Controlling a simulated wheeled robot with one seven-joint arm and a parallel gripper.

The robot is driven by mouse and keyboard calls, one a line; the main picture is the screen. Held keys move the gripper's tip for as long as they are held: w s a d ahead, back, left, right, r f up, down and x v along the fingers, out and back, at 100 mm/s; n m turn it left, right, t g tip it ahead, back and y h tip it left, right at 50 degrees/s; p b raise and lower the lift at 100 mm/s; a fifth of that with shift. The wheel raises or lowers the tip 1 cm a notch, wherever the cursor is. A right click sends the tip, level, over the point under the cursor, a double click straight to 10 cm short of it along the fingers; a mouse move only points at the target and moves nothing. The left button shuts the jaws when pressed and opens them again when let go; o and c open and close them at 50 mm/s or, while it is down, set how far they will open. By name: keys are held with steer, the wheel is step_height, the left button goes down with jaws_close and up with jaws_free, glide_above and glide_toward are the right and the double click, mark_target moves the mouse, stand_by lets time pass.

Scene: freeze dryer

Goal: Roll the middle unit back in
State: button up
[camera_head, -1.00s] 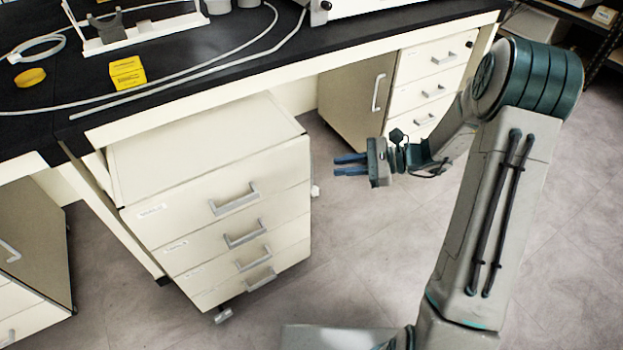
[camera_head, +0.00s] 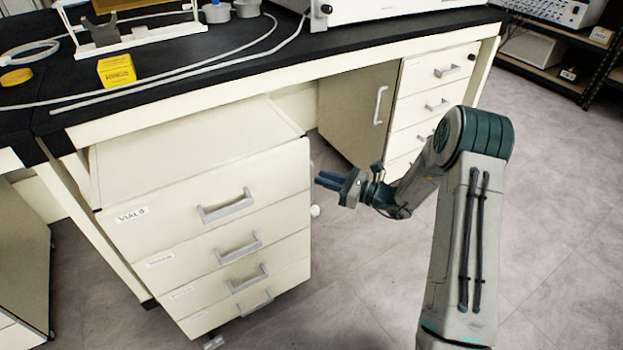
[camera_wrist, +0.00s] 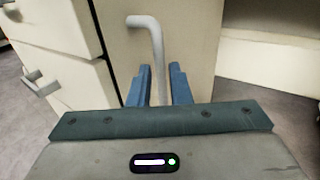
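The middle unit (camera_head: 120,255) is a cream drawer cabinet with several grey-handled drawers. It stands angled out from under the black-topped bench, its front and part of its top exposed. My gripper (camera_head: 318,180) is at its right side, with the blue fingers pointing toward the side panel. In the wrist view a pale bar handle (camera_wrist: 155,45) on the side panel (camera_wrist: 190,35) runs down between the fingers of my gripper (camera_wrist: 160,75). The fingers are apart, with gaps visible beside the bar. The bar's lower end is hidden behind the gripper body.
The bench (camera_head: 240,88) overhangs the unit and carries a yellow box (camera_head: 117,70) and white tubing. Another cabinet (camera_head: 355,105) stands under it to the right. A bench leg (camera_head: 105,230) is close by the unit's left side. Grey floor (camera_head: 360,275) lies open in front.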

steer(key=b+x, duration=0.1)
steer(key=x, duration=0.4)
jaws_close()
